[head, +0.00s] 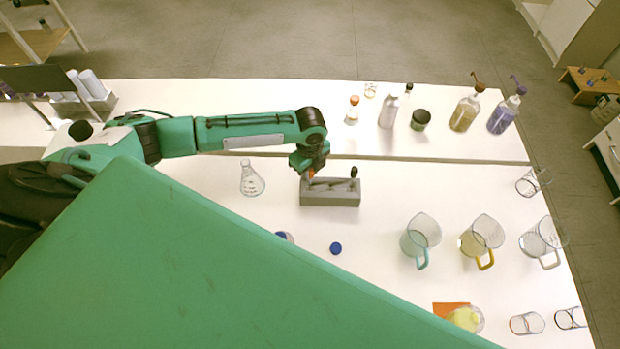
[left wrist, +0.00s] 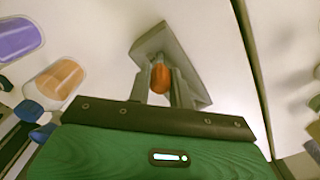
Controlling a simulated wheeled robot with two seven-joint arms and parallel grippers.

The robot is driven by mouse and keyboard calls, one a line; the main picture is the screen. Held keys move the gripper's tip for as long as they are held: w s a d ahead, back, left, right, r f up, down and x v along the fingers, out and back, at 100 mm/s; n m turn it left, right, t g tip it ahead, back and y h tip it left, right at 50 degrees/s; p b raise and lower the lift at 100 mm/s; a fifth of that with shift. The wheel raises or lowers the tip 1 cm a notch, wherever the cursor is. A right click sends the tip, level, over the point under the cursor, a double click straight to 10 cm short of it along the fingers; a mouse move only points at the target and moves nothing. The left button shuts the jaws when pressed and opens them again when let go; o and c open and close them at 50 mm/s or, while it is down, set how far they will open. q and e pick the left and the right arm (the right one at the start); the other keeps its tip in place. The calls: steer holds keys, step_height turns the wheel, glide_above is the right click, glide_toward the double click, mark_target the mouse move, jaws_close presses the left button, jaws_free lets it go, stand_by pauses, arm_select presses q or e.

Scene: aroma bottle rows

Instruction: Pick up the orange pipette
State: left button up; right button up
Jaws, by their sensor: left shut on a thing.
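The orange pipette (left wrist: 160,79) shows its orange top between the two fingers of my left gripper (left wrist: 159,86) in the left wrist view. The fingers are shut on it. In the head view my left gripper (head: 308,172) points down at the left end of a grey holder block (head: 330,198), and only a bit of orange shows there. The holder also shows behind the fingers in the left wrist view (left wrist: 188,62). The pipette's lower part is hidden, so I cannot tell whether it is still in the holder. My right gripper is not in view.
A black-topped pipette (head: 354,172) stands at the holder's right end. A glass flask (head: 251,180) stands left of the holder, and a blue cap (head: 336,248) lies in front. Several jugs stand to the right. Bottles, including a silver one (head: 389,112), line the back table.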

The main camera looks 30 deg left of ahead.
arm_select(q)
steer(key=shift+r, duration=0.1)
step_height(320, 180, up, 20)
steer(key=b, duration=0.4)
stand_by(0.5)
